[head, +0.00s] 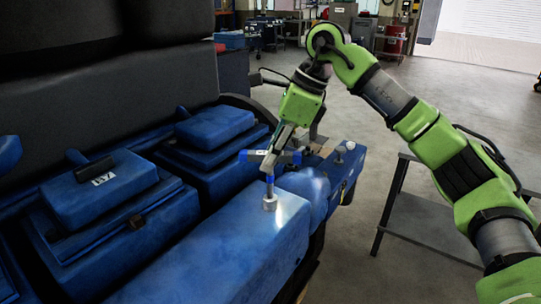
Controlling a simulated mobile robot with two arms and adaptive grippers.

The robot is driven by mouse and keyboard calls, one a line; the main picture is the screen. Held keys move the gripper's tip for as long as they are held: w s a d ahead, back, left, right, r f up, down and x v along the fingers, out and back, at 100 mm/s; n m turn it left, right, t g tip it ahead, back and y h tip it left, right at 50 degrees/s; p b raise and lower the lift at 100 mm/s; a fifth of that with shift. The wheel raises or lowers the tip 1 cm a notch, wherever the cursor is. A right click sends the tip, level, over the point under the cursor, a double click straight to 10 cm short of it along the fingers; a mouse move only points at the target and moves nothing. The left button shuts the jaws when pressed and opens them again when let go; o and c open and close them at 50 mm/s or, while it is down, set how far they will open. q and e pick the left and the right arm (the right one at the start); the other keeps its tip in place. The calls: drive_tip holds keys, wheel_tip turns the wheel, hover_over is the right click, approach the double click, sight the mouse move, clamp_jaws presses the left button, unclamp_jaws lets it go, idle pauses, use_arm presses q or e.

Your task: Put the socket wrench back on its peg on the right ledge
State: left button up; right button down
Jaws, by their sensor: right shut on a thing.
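My right gripper (277,146) is shut on the socket wrench (269,181) at its blue crossbar handle. The wrench hangs roughly upright below the fingers, with its grey socket end low over the blue engine ledge (235,245). I cannot tell whether the socket touches the ledge or sits on a peg there. My left gripper is not in view.
Blue engine covers (100,185) with raised blocks fill the left. Small pale fittings (345,148) stand on the blue part behind the wrench. A grey table (430,222) stands at the right under my right arm. Open floor lies beyond.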

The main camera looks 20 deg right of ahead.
drive_tip(key=c, duration=1.4)
unclamp_jaws()
drive_tip(key=shift+f, duration=0.1)
wheel_tip(320, 180, up, 9)
drive_tip(key=p, duration=0.7)
drive_tip(key=shift+p, duration=0.4)
